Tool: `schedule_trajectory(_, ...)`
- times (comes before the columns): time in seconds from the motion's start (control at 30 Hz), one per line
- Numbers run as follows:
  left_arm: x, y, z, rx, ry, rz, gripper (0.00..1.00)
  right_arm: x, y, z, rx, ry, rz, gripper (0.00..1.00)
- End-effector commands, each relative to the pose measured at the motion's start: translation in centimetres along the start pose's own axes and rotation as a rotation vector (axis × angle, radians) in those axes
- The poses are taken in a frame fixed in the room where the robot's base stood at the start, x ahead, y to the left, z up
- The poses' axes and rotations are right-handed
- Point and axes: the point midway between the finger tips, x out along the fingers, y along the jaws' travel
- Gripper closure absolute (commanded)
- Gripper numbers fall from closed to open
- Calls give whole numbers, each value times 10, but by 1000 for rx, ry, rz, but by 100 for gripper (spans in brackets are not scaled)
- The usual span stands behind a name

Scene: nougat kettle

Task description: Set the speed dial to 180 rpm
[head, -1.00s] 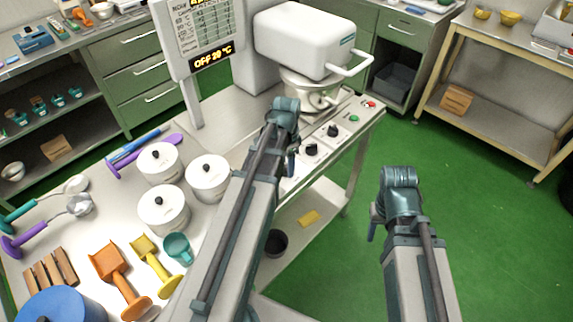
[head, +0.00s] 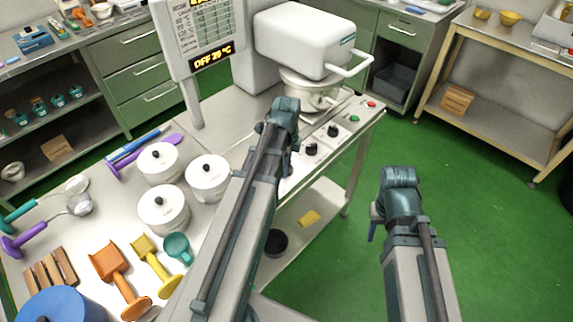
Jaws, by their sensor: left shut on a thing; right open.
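The control panel (head: 340,141) runs along the front edge of the mixer bench. Two black dials show on it, a nearer one (head: 312,149) and a farther one (head: 333,130). My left gripper (head: 287,167) is at the panel's left end, left of the nearer dial. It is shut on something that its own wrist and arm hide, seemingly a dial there. The dial markings are too small to read, so I cannot tell the rpm setting. My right gripper (head: 374,229) is open and empty over the green floor, right of the bench.
The white mixer (head: 304,40) with its kettle (head: 310,91) stands behind the panel. A green button (head: 354,118) and a red button (head: 371,104) lie at the panel's right. The display (head: 212,56) reads OFF 20 °C. White lidded pots (head: 207,178) stand left of my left arm.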

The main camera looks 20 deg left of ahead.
Motion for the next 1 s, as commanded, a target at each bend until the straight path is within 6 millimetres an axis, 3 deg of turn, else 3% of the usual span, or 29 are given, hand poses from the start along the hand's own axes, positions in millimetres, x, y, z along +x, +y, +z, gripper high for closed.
schedule_trajectory(0.6, 0, 0, 0, 36, 0, 0, 100, 0, 0, 0, 0, 0, 0, 50)
schedule_trajectory(0.63, 0, 0, 0, 36, 0, 0, 45, 0, 0, 0, 0, 0, 0, 50)
schedule_trajectory(0.8, 0, 0, 0, 35, 0, 0, 19, 0, 0, 0, 0, 0, 0, 50)
schedule_trajectory(1.0, 0, 0, 0, 34, 0, 0, 19, 0, 0, 0, 0, 0, 0, 50)
